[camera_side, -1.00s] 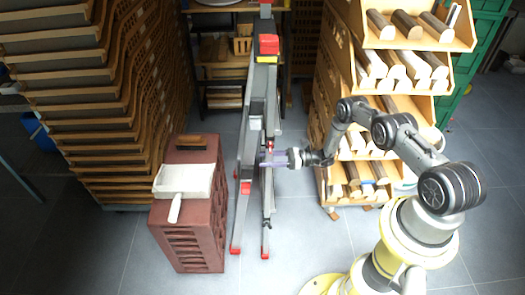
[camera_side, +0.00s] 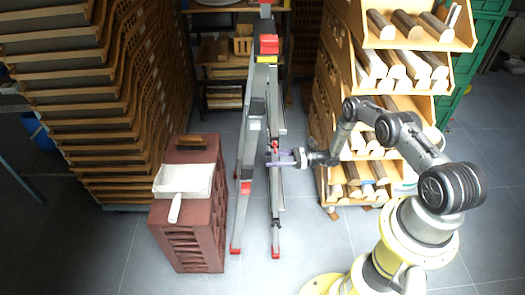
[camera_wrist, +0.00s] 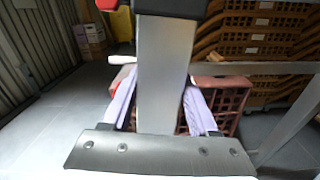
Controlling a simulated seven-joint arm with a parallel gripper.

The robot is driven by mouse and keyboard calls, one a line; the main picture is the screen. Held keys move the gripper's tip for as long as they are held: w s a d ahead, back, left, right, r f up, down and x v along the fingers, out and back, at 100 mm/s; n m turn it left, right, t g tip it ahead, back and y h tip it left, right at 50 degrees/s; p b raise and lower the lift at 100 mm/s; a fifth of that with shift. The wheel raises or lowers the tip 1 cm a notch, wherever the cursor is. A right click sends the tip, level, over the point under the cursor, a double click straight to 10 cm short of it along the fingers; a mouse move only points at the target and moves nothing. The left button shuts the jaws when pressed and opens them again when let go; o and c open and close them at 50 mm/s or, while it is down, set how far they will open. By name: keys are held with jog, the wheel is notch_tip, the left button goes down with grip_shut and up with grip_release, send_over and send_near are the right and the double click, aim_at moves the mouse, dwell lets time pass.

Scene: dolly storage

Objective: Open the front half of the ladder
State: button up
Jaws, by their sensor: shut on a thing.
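The ladder (camera_side: 250,150) is a grey stepladder with red feet and a red and yellow top. It stands upright in the middle of the side view with its two halves spread apart at the bottom. My gripper (camera_side: 272,157) is shut on a rail of the right-hand half, about midway up. In the wrist view the grey ladder rail (camera_wrist: 164,75) runs between the two pale purple fingers of my gripper (camera_wrist: 160,108). The fingertips are partly hidden by the rail.
A dark red crate (camera_side: 190,235) with a white tray (camera_side: 186,181) on it stands just left of the ladder. Stacked wooden trays (camera_side: 110,120) fill the left. A wooden rack of logs (camera_side: 400,65) stands at the right. Floor in front of the ladder is clear.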

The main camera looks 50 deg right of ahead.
jog(key=shift+s+d, duration=0.1)
jog(key=shift+s, duration=0.05)
jog(key=shift+v, duration=1.45)
jog(key=shift+s+d+r, duration=0.1)
jog(key=shift+d, duration=0.05)
jog(key=shift+s+d, duration=0.15)
jog(key=shift+s, duration=0.05)
jog(key=o, duration=1.1)
jog(key=shift+o, duration=0.2)
